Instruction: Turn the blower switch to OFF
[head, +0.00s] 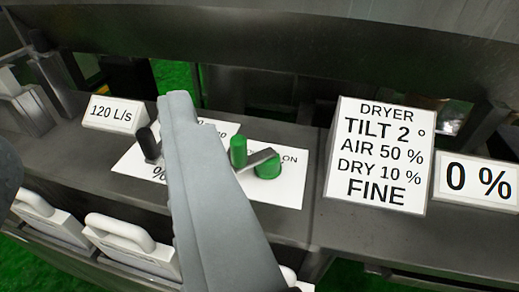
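A white plate (289,190) on the dark console carries the printed word ON at its right. A green knob (268,169) stands on this plate, with a slanted grey bar across its top. A green upright piece (238,151) stands just left of it. Whether the two green pieces belong to one switch is unclear. The long grey part of my gripper (180,108) crosses the middle of the view, left of the green pieces. It hides the plate's left part and any OFF mark. I see no clear gap between two fingers.
A black knob (149,144) stands on a white plate left of my gripper. Signs read 120 L/s (111,114), DRYER (377,155) and 0 % (478,181). White handled pieces (121,238) line the front edge. A dark body (300,45) overhangs the back.

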